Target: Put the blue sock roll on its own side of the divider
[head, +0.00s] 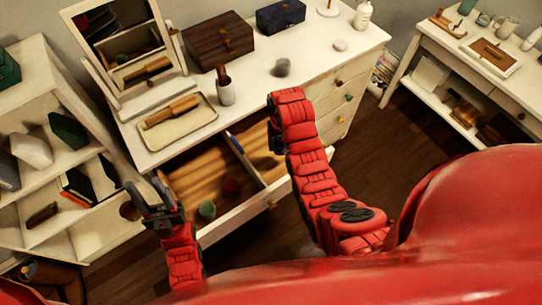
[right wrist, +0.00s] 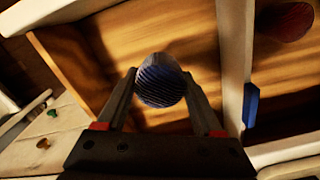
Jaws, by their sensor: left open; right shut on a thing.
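The blue sock roll (right wrist: 161,82) is striped and sits between the fingers of my right gripper (right wrist: 163,95). In the right wrist view it is over the compartment without the red roll. In the head view my right gripper (head: 276,138) is at the right part of the open drawer; the sock is hidden there. The white divider (head: 246,160) splits the drawer and also shows in the right wrist view (right wrist: 232,60), with a blue tag (right wrist: 251,105) on its red-roll side. My left gripper (head: 160,208) is open and empty by the drawer's left front.
A dark red roll (head: 231,187) and a green roll (head: 207,210) lie in the left compartment. The dresser top (head: 255,95) above holds a tray (head: 178,122), a cup (head: 226,92) and boxes. A shelf (head: 85,215) stands close left of my left gripper.

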